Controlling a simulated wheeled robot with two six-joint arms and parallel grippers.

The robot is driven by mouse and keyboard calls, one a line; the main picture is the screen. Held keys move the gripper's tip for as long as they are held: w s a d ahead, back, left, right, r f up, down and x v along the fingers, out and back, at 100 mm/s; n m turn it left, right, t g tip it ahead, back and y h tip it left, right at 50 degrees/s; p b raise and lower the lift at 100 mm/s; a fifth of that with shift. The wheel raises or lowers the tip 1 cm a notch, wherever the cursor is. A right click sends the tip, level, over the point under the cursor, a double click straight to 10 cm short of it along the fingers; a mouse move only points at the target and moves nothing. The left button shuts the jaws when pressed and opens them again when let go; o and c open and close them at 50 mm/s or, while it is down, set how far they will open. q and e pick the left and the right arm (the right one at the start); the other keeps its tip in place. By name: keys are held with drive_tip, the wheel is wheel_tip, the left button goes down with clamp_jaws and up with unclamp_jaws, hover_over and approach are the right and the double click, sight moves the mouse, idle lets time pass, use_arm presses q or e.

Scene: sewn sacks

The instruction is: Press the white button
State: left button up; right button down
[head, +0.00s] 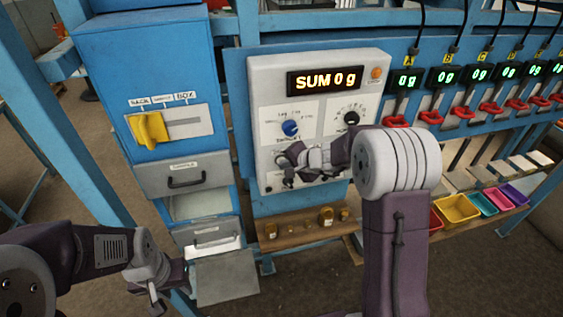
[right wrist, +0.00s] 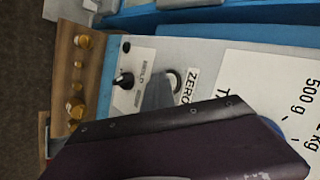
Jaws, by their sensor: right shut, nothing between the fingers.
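The white control panel (head: 262,100) has a display reading "SUM 0 g". My right gripper (head: 284,160) is shut and empty in front of its lower left part. In the right wrist view, a grey fingertip (right wrist: 156,93) lies over the panel beside the "ZERO" label (right wrist: 187,88). A round, dark-rimmed control (right wrist: 175,77) next to that label is partly hidden by the gripper; I cannot tell for certain that it is the white button, or whether I touch it. My left gripper (head: 158,300) hangs at the lower left, away from the panel; its jaws are unclear.
A blue knob (head: 290,128) and a black knob (head: 351,118) sit above my right gripper. A blue cabinet with a yellow handle (head: 150,130) stands left. A wooden shelf (head: 300,228) with small brass weights is below. Several small displays and coloured trays are right.

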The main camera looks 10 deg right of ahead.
drive_tip(key=shift+s+b, duration=0.6)
drive_tip(key=shift+s, duration=0.15)
drive_tip(key=s+b, duration=0.2)
drive_tip(key=s, duration=0.3)
drive_tip(key=shift+d+b, duration=0.1)
drive_tip(key=shift+b, duration=0.3)
